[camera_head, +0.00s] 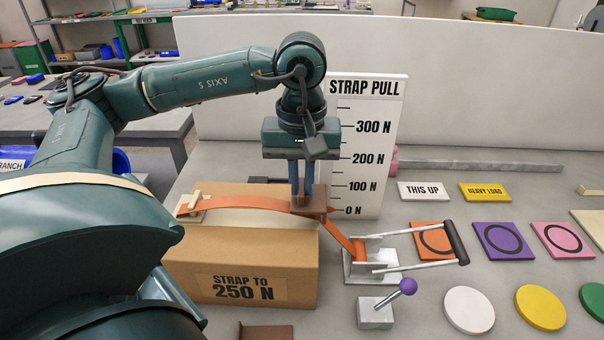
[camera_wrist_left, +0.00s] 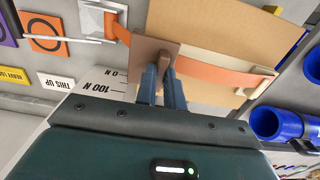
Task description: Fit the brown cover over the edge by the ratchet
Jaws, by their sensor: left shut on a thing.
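The brown cover (camera_head: 313,204) is in my left gripper (camera_head: 302,192), whose fingers point down and are shut on it. It is at the right end of the cardboard box (camera_head: 240,250), over the orange strap (camera_head: 250,203) and near the edge on the ratchet side. I cannot tell whether it touches the strap or box. In the left wrist view the cover (camera_wrist_left: 150,50) hides part of the strap (camera_wrist_left: 215,75). The strap runs down to the metal ratchet (camera_head: 372,262), right of the box, with its dark handle (camera_head: 456,242) raised. My right gripper is not in view.
Another brown piece (camera_head: 265,332) lies at the front table edge, partly cut off. The strap pull board (camera_head: 367,140) stands close behind the gripper. A lever with a purple knob (camera_head: 408,286) stands in front of the ratchet. Coloured tiles and discs lie to the right.

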